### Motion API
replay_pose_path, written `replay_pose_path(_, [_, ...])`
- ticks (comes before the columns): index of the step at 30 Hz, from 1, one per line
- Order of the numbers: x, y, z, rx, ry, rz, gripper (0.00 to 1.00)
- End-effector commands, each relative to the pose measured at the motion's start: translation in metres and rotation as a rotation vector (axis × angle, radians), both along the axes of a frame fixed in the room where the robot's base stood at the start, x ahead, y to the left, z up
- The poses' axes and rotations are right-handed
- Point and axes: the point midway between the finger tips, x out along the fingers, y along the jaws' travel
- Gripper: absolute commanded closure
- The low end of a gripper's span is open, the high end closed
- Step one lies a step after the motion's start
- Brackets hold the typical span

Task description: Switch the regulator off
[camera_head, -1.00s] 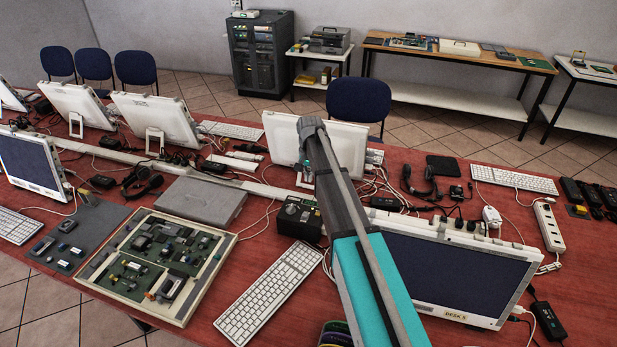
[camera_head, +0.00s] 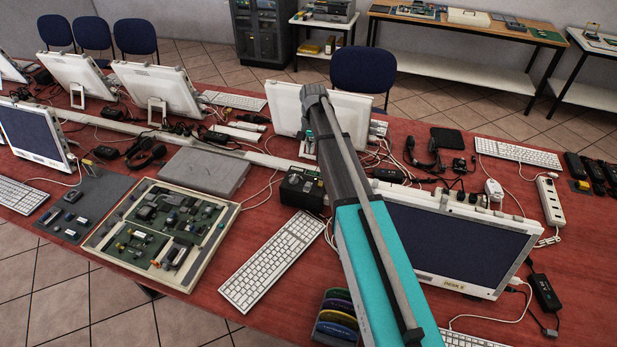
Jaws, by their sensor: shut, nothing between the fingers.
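A small black box (camera_head: 303,188) with a knob on top sits mid-desk, just left of my arm and behind the white keyboard. It may be the regulator, but no label or switch position can be read. My arm reaches up from the lower right over the desk, with its far joint in front of a white monitor's back.
A framed circuit board (camera_head: 160,234) and a white keyboard (camera_head: 272,262) lie on the red desk (camera_head: 225,295). A monitor (camera_head: 455,240) stands right of my arm. Dark rounded items (camera_head: 337,318) are at the front edge. Cables and a power strip (camera_head: 549,201) clutter the right.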

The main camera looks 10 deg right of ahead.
Motion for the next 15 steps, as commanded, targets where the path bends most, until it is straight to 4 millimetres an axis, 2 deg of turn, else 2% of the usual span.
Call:
replay_pose_path(8, [-0.001,0.000,-0.007,0.000,-0.001,0.000,1.00])
replay_pose_path(15, [-0.003,0.001,-0.022,0.000,-0.001,0.000,1.00])
